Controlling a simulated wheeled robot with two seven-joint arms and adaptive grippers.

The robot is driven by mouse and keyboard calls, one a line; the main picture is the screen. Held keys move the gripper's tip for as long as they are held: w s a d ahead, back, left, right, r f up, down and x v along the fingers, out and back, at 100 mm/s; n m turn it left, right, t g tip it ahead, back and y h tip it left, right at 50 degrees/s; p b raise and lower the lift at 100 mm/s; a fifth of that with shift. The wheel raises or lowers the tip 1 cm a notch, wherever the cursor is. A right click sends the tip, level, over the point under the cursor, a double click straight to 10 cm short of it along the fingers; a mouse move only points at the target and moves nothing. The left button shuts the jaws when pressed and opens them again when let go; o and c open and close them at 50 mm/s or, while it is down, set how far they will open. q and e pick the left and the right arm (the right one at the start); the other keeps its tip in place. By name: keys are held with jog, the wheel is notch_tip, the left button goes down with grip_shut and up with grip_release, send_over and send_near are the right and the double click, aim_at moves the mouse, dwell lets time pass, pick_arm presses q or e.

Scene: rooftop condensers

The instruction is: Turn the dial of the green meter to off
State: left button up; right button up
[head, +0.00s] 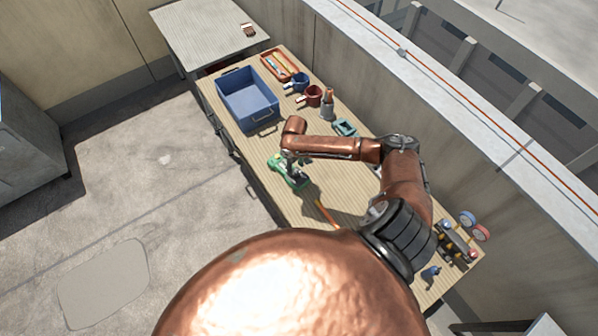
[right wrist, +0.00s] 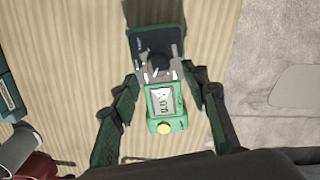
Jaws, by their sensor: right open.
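The green meter (head: 282,168) lies on the wooden workbench (head: 330,190), partly under my right gripper (head: 292,160) in the head view. Beyond the display are a dark round part (right wrist: 158,62), grey pieces and a green-edged dark panel. My right gripper (right wrist: 160,78) is open, one finger on each side of the meter, holding nothing. Whether a finger touches it I cannot tell. The dial's setting is not readable. My left gripper is not in view.
A blue bin (head: 220,92), a red tray (head: 267,61), blue and red mugs (head: 312,96) and a teal item (head: 346,124) stand towards the bench's far end. An orange-handled tool (head: 325,212) lies near the meter. Gauges (head: 480,233) sit at the near right. A wall borders the bench's right side.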

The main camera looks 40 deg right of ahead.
aim_at(297, 174)
jog(key=shift+s+d+f, duration=0.1)
jog(key=shift+s+f, duration=0.1)
jog(key=shift+f, duration=1.7)
jog(key=shift+c, duration=1.4)
jog(key=c, duration=0.6)
grip_shut()
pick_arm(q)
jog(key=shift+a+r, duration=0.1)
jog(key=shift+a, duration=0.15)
